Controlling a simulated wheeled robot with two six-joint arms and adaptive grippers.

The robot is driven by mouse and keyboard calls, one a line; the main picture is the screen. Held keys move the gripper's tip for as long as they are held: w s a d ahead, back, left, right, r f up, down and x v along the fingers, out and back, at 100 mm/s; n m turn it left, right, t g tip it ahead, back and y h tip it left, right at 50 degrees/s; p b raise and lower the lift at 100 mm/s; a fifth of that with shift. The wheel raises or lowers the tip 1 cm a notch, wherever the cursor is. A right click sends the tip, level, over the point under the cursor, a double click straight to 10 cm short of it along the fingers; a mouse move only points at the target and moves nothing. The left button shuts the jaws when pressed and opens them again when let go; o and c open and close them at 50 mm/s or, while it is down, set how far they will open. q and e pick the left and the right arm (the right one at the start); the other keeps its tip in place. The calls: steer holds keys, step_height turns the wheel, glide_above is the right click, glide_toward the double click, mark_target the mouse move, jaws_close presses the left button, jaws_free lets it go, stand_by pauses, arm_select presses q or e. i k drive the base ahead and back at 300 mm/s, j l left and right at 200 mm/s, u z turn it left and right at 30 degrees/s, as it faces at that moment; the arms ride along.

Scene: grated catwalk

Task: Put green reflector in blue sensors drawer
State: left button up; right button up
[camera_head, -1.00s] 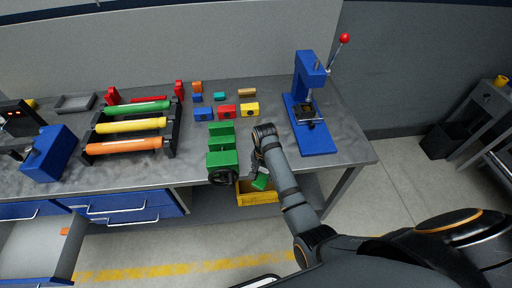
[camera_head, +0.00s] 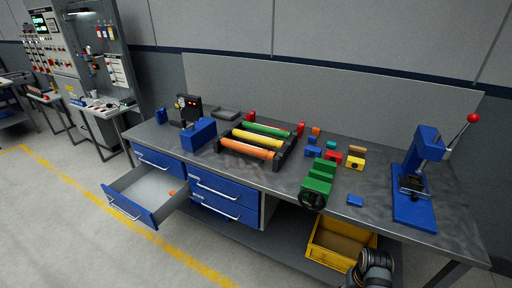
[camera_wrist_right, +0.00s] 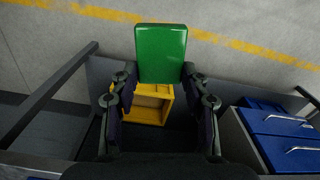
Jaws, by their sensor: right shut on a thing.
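The green reflector (camera_wrist_right: 161,52) is a flat green block with rounded corners. My right gripper (camera_wrist_right: 158,78) is shut on it in the right wrist view, holding it over the floor and a yellow bin. In the head view, part of my right arm (camera_head: 374,268) shows at the bottom edge, and the reflector is hidden there. A blue drawer (camera_head: 130,207) stands pulled open at the left end of the bench, with a small orange piece (camera_head: 172,193) inside. I cannot read any label on it. My left gripper is not in view.
The grey workbench (camera_head: 285,182) carries rollers, a green vise (camera_head: 318,184), coloured blocks and a blue press (camera_head: 413,207). A yellow bin (camera_head: 318,255) sits below; it also shows in the wrist view (camera_wrist_right: 168,104). Closed blue drawers (camera_head: 222,208) adjoin the open one. The floor at left is clear.

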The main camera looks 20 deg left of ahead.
mark_target(155, 194)
steer(key=k+u, duration=0.1)
steer(key=u, duration=1.3)
steer(key=i+u, duration=0.15)
steer(key=u, duration=0.3)
steer(key=i+u, duration=0.1)
steer(key=u, duration=0.3)
steer(key=i+u, duration=0.15)
steer(key=u, duration=0.3)
steer(key=i+l, duration=0.15)
steer(key=i, duration=0.4)
steer(key=i+l, duration=0.15)
steer(key=i, duration=0.35)
steer(key=i+l, duration=0.15)
steer(key=i, duration=0.4)
steer(key=i+l, duration=0.2)
steer(key=i, duration=0.3)
steer(key=i+l, duration=0.15)
steer(key=i, duration=0.4)
steer(key=i+z, duration=0.3)
steer(key=z, duration=0.15)
steer(key=i+j+z, duration=0.2)
steer(key=z, duration=0.3)
steer(key=i+z, duration=0.1)
steer(key=z, duration=1.5)
